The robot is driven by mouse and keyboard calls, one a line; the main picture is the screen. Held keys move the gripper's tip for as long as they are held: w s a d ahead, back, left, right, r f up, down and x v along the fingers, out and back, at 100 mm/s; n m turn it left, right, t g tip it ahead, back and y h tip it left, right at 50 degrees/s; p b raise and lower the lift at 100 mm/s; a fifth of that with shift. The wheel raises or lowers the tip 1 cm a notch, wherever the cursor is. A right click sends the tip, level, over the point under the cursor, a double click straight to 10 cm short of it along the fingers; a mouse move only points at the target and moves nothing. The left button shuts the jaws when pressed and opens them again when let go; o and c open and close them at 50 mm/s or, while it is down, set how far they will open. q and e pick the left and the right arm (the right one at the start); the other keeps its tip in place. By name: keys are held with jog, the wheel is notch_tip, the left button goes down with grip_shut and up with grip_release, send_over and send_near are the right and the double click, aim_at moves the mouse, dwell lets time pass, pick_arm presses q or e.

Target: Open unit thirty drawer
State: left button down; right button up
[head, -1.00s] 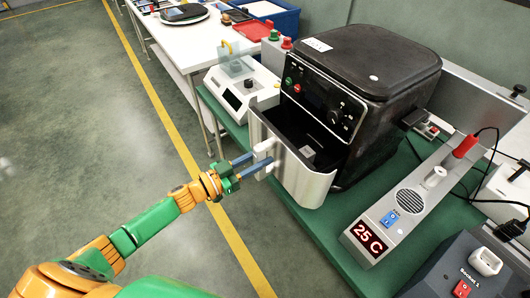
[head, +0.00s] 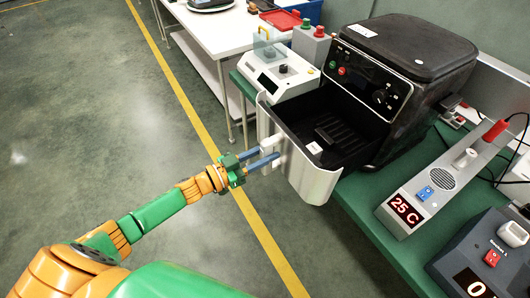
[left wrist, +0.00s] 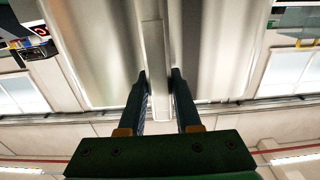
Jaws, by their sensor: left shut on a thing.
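The black fryer unit (head: 405,85) stands on the green table. Its drawer (head: 312,172), with a silver front and a dark basket inside, is pulled well out toward the lower left. The drawer's white handle (head: 272,147) is on the front panel. My left gripper (head: 266,160) is shut on the handle; in the left wrist view its two dark fingers (left wrist: 160,88) lie on either side of the handle bar, against the silver front. My right gripper is in neither view.
A grey device reading 25 C (head: 405,211) and a dark socket box (head: 490,258) stand right of the drawer. A white device with a screen (head: 276,76) stands to its left. The floor (head: 110,130) left of the table is clear.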

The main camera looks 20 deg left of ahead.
pick_arm(q)
jog(key=c, duration=0.6)
grip_release()
jog(key=shift+d, duration=0.1)
jog(key=v, duration=0.7)
jog(key=shift+b, duration=0.4)
